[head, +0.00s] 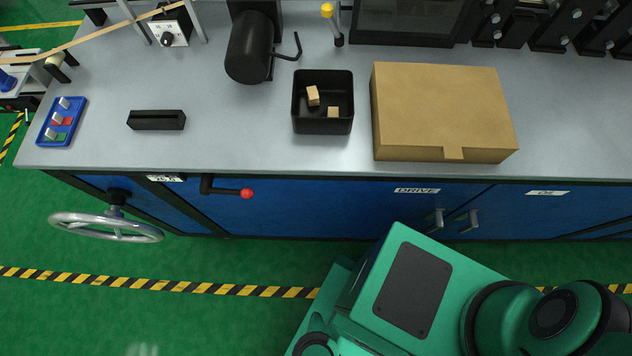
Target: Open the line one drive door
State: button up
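The drive door (330,205) is a blue panel in the front of the bench, below the worktop. A white label reading DRIVE (416,190) is at its upper right. A metal handle (436,221) stands near its right edge, beside a diagonal-looking seam. The door looks closed, flush with the cabinet front. Its lower right part is hidden behind my green arm. My arm fills the bottom right of the head view, in front of the cabinet. My gripper does not show.
A second blue door (540,212) with its own handle (468,221) adjoins on the right. A red-knobbed lever (228,190) and a handwheel (106,226) stick out on the left. The worktop holds a cardboard box (440,105) and black bin (323,122). Green floor at lower left is clear.

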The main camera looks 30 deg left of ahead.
aim_at(291, 207)
jog(key=u, duration=1.9)
jog(key=k, duration=1.1)
jog(key=z, duration=0.45)
